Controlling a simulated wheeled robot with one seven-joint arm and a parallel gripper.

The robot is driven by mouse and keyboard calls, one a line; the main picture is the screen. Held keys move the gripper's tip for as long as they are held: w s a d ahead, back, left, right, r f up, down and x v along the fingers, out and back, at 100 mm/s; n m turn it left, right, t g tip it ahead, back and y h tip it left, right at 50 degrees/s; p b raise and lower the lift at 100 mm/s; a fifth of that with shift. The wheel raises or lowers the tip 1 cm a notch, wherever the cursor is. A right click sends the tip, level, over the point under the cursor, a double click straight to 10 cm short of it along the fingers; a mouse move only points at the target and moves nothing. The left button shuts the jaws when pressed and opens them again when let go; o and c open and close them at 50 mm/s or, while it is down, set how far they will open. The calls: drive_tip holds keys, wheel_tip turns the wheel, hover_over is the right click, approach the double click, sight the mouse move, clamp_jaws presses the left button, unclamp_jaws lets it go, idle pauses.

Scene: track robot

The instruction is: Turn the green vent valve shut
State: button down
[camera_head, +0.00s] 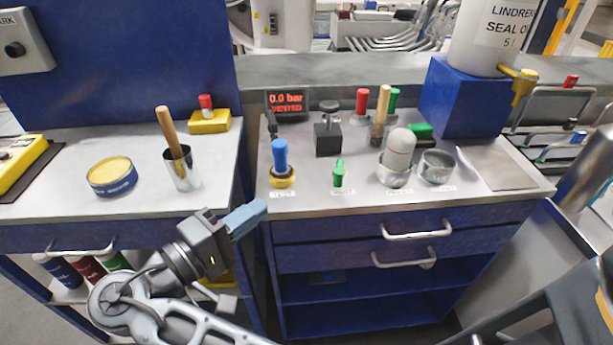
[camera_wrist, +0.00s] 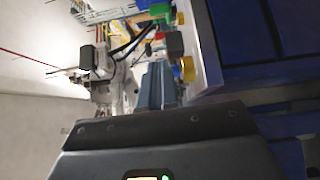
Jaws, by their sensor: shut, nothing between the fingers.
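A small green handle (camera_head: 338,173) stands upright on the front of the right-hand bench, with a label below it too small to read. It appears to be the vent valve. A blue handle on a yellow base (camera_head: 282,175) stands to its left. A display (camera_head: 288,105) behind reads 0.0 bar and a second line that looks like VENTED. My gripper (camera_head: 247,218) is in front of the gap between the benches, left of and below the green handle and apart from it. Its blue-grey fingers are together and empty; they also show in the wrist view (camera_wrist: 158,84).
A black block with a knob (camera_head: 328,137) stands behind the green handle. Metal cups (camera_head: 394,174) and a grey plate (camera_head: 496,166) are to its right. A drawer handle (camera_head: 416,229) juts from the cabinet front. A steel cup with a wooden-handled tool (camera_head: 182,168) stands left.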

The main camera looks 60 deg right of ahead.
sight(339, 169)
drive_tip(key=d+p, duration=0.1)
drive_tip(key=d, duration=0.2)
drive_tip(key=s+d+p, duration=0.1)
drive_tip(key=d+p, duration=0.1)
drive_tip(key=d, duration=0.1)
drive_tip(key=s+d+p, duration=0.1)
drive_tip(key=d, duration=0.3)
drive_tip(key=shift+p, duration=0.3)
drive_tip(key=shift+s+d+r+p, duration=0.1)
drive_tip(key=shift+s+d+p, duration=0.15)
drive_tip(key=shift+s, duration=0.3)
drive_tip(key=shift+s+d+p, duration=0.1)
drive_tip(key=shift+s+d, duration=0.25)
drive_tip(key=shift+s, duration=0.2)
drive_tip(key=shift+s+d, duration=0.4)
drive_tip(key=shift+s, duration=0.1)
